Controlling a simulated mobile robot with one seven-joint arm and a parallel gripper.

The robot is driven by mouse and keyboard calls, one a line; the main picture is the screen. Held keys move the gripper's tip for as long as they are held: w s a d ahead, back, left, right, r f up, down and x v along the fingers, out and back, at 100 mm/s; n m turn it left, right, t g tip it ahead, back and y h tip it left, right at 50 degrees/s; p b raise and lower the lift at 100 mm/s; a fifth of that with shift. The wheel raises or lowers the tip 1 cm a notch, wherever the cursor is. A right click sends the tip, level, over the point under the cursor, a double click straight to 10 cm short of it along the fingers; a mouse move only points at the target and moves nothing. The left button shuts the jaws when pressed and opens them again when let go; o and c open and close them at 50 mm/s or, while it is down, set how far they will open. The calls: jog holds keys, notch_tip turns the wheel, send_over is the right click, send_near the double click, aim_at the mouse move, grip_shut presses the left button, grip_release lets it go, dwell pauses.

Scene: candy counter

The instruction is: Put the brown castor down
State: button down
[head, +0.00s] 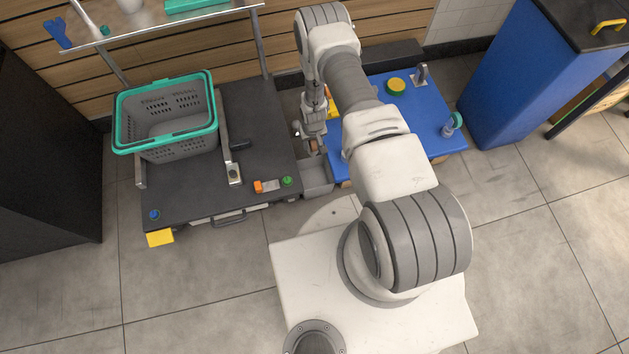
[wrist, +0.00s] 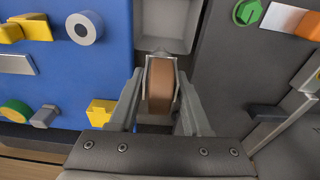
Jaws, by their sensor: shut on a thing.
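My gripper (wrist: 160,82) is shut on the brown castor (wrist: 160,92), a brown wheel in a thin metal fork, upright between the two grey fingers in the wrist view. In the head view my gripper (head: 312,142) is low between the blue surface and the dark grey surface, and the castor is only a small brown patch there. A grey bin (wrist: 166,30) with raised walls lies behind the castor in the wrist view; its near end (head: 318,178) shows in the head view. I cannot tell whether the castor touches anything below it.
The blue surface (head: 437,128) to the right carries several small fittings, including a green-and-yellow disc (head: 396,85). The dark grey surface (head: 262,150) to the left bears a grey basket with a teal rim (head: 122,116), a green knob (head: 287,181) and an orange-ended piece (head: 259,187).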

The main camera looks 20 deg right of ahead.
jog(key=shift+s+a+f+b, duration=0.1)
jog(key=shift+s+f+b, duration=0.6)
jog(key=shift+f, duration=1.8)
jog(key=shift+s+f+b, duration=0.35)
jog(key=shift+f+b, duration=0.55)
jog(key=shift+f, duration=1.65)
jog(key=shift+s+a+f+b, duration=0.1)
jog(key=shift+s+f+b, duration=0.6)
jog(key=shift+f, duration=1.8)
jog(key=shift+w+f, duration=0.1)
jog(key=shift+w, duration=0.05)
jog(key=shift+c, duration=1.8)
grip_release()
jog(key=shift+f, duration=0.1)
